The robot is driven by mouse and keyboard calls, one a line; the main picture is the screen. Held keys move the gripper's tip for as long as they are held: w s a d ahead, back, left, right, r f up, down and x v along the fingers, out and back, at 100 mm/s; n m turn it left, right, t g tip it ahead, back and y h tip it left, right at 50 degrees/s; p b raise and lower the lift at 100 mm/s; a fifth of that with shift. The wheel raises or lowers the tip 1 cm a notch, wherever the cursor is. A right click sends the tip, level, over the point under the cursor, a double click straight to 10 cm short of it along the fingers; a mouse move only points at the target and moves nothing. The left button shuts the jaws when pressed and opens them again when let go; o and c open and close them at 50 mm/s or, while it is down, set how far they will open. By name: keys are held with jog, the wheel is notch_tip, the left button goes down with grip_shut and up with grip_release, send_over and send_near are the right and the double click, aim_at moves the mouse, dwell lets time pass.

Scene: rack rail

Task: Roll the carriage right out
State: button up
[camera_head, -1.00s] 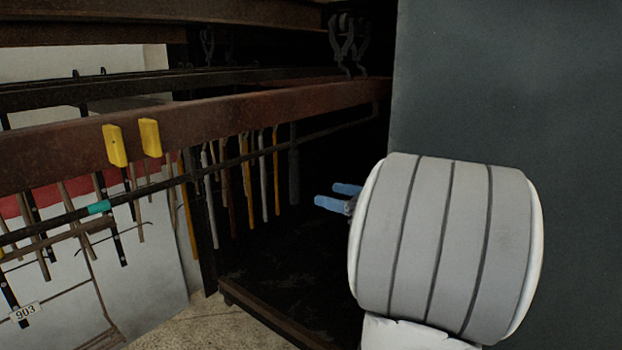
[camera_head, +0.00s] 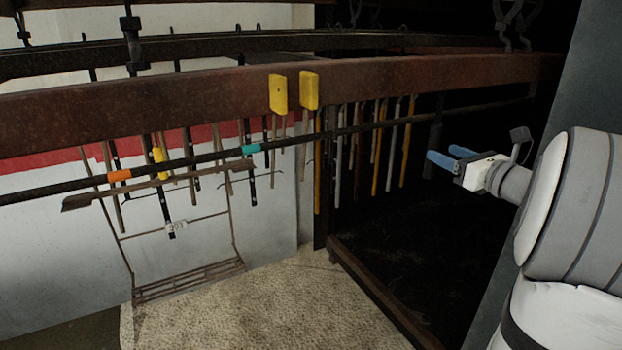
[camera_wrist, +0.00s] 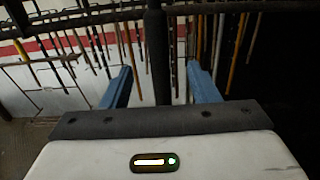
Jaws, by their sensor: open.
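My gripper (camera_head: 450,156) is open, with two blue fingers, at the right of the head view. In the wrist view its fingertips (camera_wrist: 160,68) stand apart on either side of a thick dark upright bar (camera_wrist: 156,50). This looks like the dark hanging bar (camera_head: 434,138) just beside the fingertips in the head view. I cannot tell whether the bar is fully between the fingers or just beyond them; they do not grip it. The rusty brown rail beam (camera_head: 400,78) runs above. Which part is the carriage I cannot tell for sure.
Two yellow blocks (camera_head: 293,91) sit on the beam. A dark rod (camera_head: 320,136) with orange and teal bands runs below it, before several hanging strips. A wire frame (camera_head: 190,282) stands at left. A grey panel (camera_head: 556,130) is close behind my arm. Pale floor (camera_head: 270,310) is clear.

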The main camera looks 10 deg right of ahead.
aim_at(437, 150)
jog(key=shift+x, duration=2.35)
grip_shut()
